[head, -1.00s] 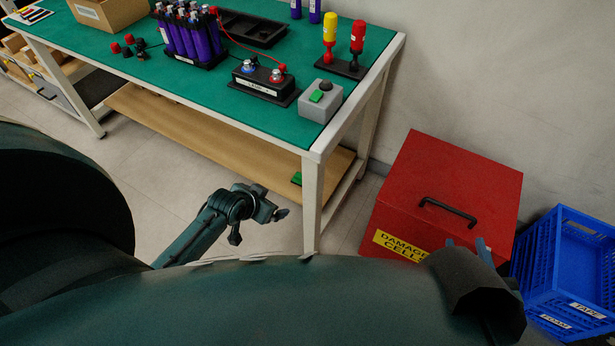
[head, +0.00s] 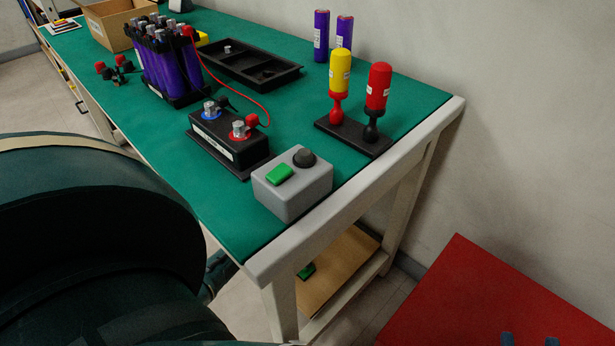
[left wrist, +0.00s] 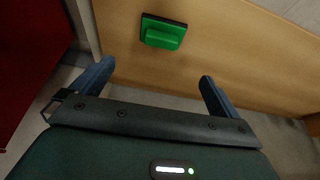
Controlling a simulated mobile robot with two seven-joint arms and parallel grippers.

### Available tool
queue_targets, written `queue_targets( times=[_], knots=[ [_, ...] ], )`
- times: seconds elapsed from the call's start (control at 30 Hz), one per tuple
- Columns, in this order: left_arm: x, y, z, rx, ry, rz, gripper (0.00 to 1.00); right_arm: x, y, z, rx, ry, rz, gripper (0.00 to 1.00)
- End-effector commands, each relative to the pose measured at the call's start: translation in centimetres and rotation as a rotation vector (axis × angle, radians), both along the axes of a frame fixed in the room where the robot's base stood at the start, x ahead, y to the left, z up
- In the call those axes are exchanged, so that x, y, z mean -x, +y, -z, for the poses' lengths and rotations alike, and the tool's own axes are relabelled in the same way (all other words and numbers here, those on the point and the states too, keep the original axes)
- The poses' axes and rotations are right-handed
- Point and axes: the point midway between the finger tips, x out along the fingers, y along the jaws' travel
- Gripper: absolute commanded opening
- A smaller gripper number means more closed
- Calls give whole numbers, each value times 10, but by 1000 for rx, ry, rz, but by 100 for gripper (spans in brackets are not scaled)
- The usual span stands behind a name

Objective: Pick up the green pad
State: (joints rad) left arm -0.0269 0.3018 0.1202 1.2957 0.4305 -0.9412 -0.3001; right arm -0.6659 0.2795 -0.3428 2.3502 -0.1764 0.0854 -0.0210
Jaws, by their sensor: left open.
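The green pad (left wrist: 162,32) lies on the wooden lower shelf near its edge, at the top of the left wrist view. In the head view only a small part of it (head: 306,271) shows, behind the table's corner leg. My left gripper (left wrist: 152,84) is open and empty, with its two blue fingers apart. The pad lies beyond the fingertips, not between them. My right gripper (head: 530,340) shows only as two blue fingertips apart at the bottom edge of the head view, over the red box.
The red box (head: 470,290) stands on the floor at lower right. The green-topped table (head: 235,215) overhangs the wooden shelf (head: 335,268). On it are a grey box (head: 295,195) with a green button, a black terminal block (head: 228,145) and a stand (head: 352,137) holding yellow and red tools.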

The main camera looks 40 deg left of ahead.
Motion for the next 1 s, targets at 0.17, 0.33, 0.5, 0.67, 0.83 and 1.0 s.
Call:
queue_targets(
  times=[0.17,0.33,0.5,0.67,0.83,1.0],
  knots=[
    [-14,-1,40,1,-1,0,100,-3,4,7,-61,-7,-21,36],
    [-23,-2,58,0,-2,1,100,-3,6,5,-104,-8,-37,36],
    [-25,-2,66,-1,-2,2,100,-3,8,4,-123,-8,-46,36],
    [-30,-2,91,0,-3,0,100,-7,9,1,-149,-67,-71,36],
    [-37,-2,107,0,-3,1,100,-13,7,-21,-134,-214,-85,36],
    [-39,-2,110,-1,-2,2,100,-14,6,-31,-126,-268,-90,36]
  ],
)
